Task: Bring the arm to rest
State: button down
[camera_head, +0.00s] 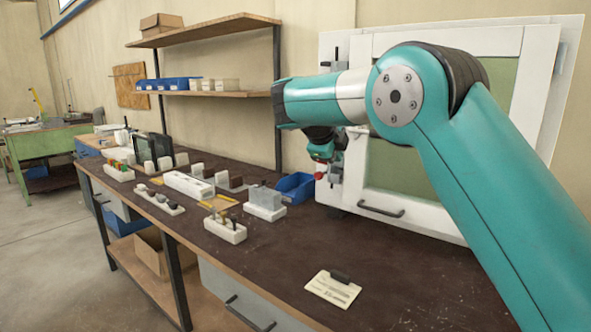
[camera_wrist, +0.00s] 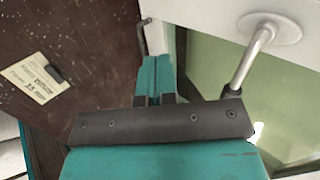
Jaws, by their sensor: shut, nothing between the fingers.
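My gripper (camera_wrist: 155,66) shows in the wrist view as two teal fingers side by side, closed together with nothing between them. In the head view my arm reaches in from the right, bends at a large round joint and points left. Its end hangs low in front of the white-framed cabinet (camera_head: 409,204), above the dark bench top (camera_head: 250,258). The fingertips cannot be made out clearly in the head view.
A card with a black clip (camera_head: 333,289) lies on the bench; it also shows in the wrist view (camera_wrist: 40,78). A blue bin (camera_head: 297,187), white blocks and small trays stand further left. The cabinet's metal handle (camera_wrist: 252,52) is close beside my gripper. The front bench is mostly clear.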

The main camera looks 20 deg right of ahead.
jog(key=s+a+f+n+g+y+p, duration=0.1)
jog(key=s+a+n, duration=0.4)
jog(key=s+n, duration=0.6)
jog(key=s+a+f+n+g+y+p, duration=0.1)
jog(key=s+n+y, duration=0.5)
jog(key=s+n, duration=0.6)
jog(key=s+a+f+n+g+y+p, duration=0.1)
jog(key=s+a+n+g+y, duration=0.3)
jog(key=s, duration=1.6)
jog(key=a+f+n, duration=0.1)
jog(key=a+n, duration=0.3)
jog(key=n, duration=0.3)
jog(key=shift+a+f+n, duration=0.3)
jog(key=shift+n, duration=0.1)
